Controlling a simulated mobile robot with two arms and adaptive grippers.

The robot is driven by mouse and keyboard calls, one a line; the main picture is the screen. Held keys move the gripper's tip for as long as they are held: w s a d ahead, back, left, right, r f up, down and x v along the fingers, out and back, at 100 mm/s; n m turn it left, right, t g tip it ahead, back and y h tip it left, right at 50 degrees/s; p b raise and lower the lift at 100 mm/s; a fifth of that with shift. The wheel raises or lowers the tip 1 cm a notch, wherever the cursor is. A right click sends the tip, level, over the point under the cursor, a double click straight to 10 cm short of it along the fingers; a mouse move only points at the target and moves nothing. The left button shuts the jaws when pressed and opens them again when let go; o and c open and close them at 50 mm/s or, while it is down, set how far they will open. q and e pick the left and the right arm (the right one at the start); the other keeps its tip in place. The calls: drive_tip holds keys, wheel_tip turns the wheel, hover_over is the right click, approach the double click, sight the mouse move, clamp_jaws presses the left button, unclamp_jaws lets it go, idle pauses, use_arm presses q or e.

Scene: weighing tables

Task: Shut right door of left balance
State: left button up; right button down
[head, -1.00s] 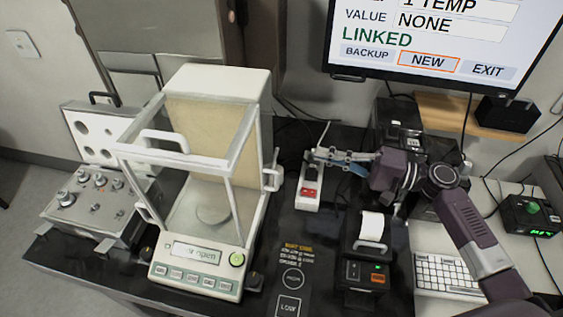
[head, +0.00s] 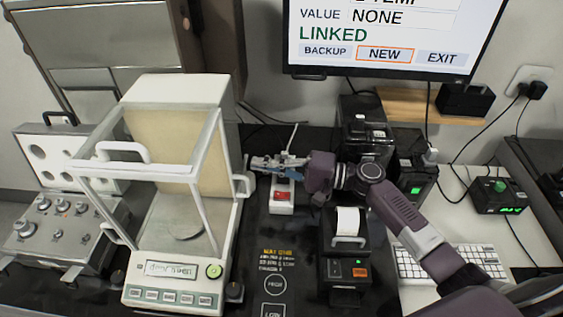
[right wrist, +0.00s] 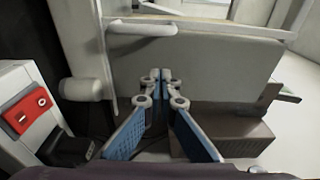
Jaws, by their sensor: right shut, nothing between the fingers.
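The left balance (head: 172,285) stands left of centre in the head view, with a clear-walled weighing chamber and a tan back panel. Its display seems to read "door open". The right door's white handle (head: 243,186) sticks out near the chamber's back right edge, so the door looks slid back. My right gripper (head: 256,163) is just right of and behind this handle, pointing left, shut and empty. In the right wrist view its blue-padded fingers (right wrist: 161,76) meet in front of a pale panel, below a white bar handle (right wrist: 142,28). Contact cannot be told. My left gripper is out of view.
A knobbed control box (head: 60,232) is left of the balance. A monitor (head: 380,40) hangs behind.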

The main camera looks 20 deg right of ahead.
sight(234, 172)
drive_tip(key=shift+r+x, duration=0.2)
drive_tip(key=shift+x, duration=0.85)
drive_tip(key=s+p, duration=0.2)
drive_tip(key=s, duration=0.1)
drive_tip(key=shift+s+a+f, duration=0.1)
drive_tip(key=shift+s+a, duration=0.1)
drive_tip(key=shift+s, duration=0.1)
drive_tip(key=shift+s+p, duration=0.35)
drive_tip(key=shift+f, duration=0.1)
drive_tip(key=shift+w+a, duration=0.1)
drive_tip(key=s+a, duration=0.3)
drive_tip(key=s, duration=0.4)
drive_tip(key=s+a, duration=0.3)
drive_tip(key=s, duration=0.4)
drive_tip(key=shift+s, duration=0.4)
drive_tip(key=shift+a+f, duration=0.1)
